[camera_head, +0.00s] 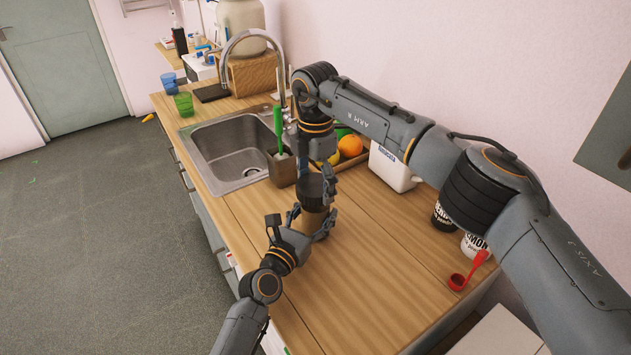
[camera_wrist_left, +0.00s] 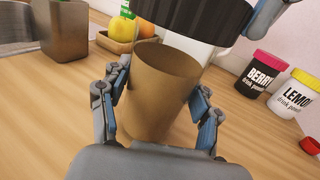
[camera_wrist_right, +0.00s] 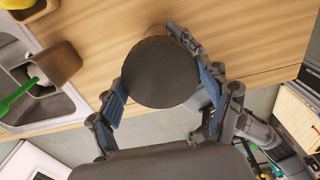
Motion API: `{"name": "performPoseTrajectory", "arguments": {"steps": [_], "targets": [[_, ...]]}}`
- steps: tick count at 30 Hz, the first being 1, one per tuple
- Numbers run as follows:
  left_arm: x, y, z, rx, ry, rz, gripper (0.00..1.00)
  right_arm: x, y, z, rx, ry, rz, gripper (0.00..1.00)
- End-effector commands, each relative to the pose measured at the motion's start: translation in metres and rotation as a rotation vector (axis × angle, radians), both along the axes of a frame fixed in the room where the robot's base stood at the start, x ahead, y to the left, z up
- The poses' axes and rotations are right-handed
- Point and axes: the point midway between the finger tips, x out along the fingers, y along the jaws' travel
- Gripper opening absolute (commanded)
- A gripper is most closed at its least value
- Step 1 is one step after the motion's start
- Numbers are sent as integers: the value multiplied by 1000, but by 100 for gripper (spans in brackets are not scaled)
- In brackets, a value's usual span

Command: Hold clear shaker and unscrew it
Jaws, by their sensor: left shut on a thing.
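The clear shaker stands upright on the wooden counter, with brown contents (camera_head: 312,219) in its lower part and a black lid (camera_head: 311,190) on top. The brown part shows large in the left wrist view (camera_wrist_left: 160,90), with the clear wall and lid above it. My left gripper (camera_head: 309,226) is shut on the shaker's body from the front. My right gripper (camera_head: 316,178) comes down from above, its fingers on either side of the lid (camera_wrist_right: 160,70). Whether its pads press on the lid, I cannot tell.
Behind the shaker are a brown brush holder (camera_head: 281,170), a sink (camera_head: 230,150), and a fruit tray with an orange (camera_head: 350,146). A white container (camera_head: 392,170), a black berry tub (camera_wrist_left: 253,75), a lemon tub (camera_wrist_left: 294,96) and a red scoop (camera_head: 465,275) are at right. The front counter is clear.

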Motion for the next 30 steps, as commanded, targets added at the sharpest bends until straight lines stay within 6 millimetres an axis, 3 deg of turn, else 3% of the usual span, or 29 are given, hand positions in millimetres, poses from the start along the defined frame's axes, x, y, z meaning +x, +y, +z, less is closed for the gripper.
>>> {"name": "performPoseTrajectory", "arguments": {"steps": [2,8,30], "targets": [[0,0,0,0,0,0,0,0,0,0,-1,1,0,40],[0,0,0,0,0,0,0,0,0,0,-1,1,101,40],[0,0,0,-1,0,0,0,0,0,0,0,1,1722,40]]}}
